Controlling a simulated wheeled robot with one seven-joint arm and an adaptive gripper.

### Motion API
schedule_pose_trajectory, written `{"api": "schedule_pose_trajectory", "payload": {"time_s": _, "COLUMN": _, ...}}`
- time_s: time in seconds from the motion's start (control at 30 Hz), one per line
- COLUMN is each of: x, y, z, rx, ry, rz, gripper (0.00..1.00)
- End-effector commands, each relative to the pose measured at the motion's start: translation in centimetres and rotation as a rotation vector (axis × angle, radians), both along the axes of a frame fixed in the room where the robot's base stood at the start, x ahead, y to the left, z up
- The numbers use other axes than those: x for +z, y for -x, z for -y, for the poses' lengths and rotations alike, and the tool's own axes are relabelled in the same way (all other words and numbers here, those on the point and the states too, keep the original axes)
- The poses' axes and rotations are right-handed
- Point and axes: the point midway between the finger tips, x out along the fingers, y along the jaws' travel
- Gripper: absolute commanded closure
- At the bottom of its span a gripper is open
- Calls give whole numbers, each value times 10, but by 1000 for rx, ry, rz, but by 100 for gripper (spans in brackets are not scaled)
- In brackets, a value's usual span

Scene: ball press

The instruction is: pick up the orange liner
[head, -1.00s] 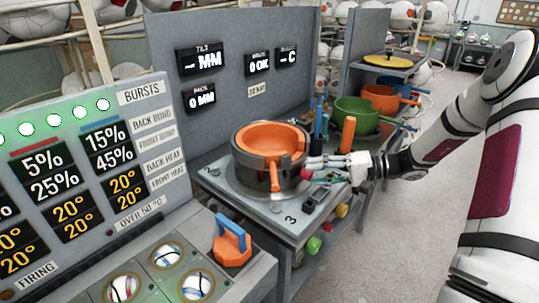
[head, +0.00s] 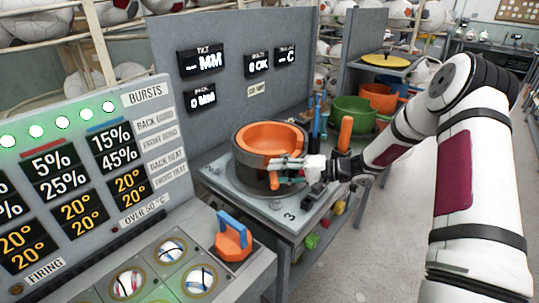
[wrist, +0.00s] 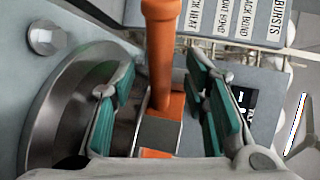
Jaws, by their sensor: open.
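The orange liner (head: 270,136) sits as a round bowl inside a dark metal ring (head: 250,170) on the grey press table. An orange handle stands at the ring's front in the wrist view (wrist: 160,45); it looks like the liner's, and its foot meets an orange block beside grey metal. My gripper (head: 284,166) is at the ring's front right side in the head view. Its teal-padded fingers are open, one on each side of the handle, with visible gaps. In the head view my fingers hide most of the handle.
Behind my gripper stand an upright orange handle (head: 345,133), blue tools (head: 316,118) and a green bowl (head: 355,112). A grey display panel (head: 230,70) rises behind the ring. An orange block with a blue handle (head: 232,238) sits on the front console. The floor at right is open.

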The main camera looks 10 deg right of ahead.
Motion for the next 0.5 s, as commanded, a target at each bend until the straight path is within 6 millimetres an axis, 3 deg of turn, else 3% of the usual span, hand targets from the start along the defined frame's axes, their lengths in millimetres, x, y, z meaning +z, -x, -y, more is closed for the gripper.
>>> {"api": "schedule_pose_trajectory", "payload": {"time_s": 0.13, "x": -3, "y": -8, "z": -16, "rx": 1, "ry": 0, "rz": 0, "gripper": 59}}
{"api": "schedule_pose_trajectory", "payload": {"time_s": 0.43, "x": -5, "y": -11, "z": -20, "rx": -1, "ry": 0, "rz": 0, "gripper": 59}}
{"api": "schedule_pose_trajectory", "payload": {"time_s": 0.47, "x": -5, "y": -11, "z": -20, "rx": -1, "ry": 0, "rz": 0, "gripper": 61}}
{"api": "schedule_pose_trajectory", "payload": {"time_s": 0.5, "x": -5, "y": -11, "z": -20, "rx": -1, "ry": 0, "rz": 0, "gripper": 70}}
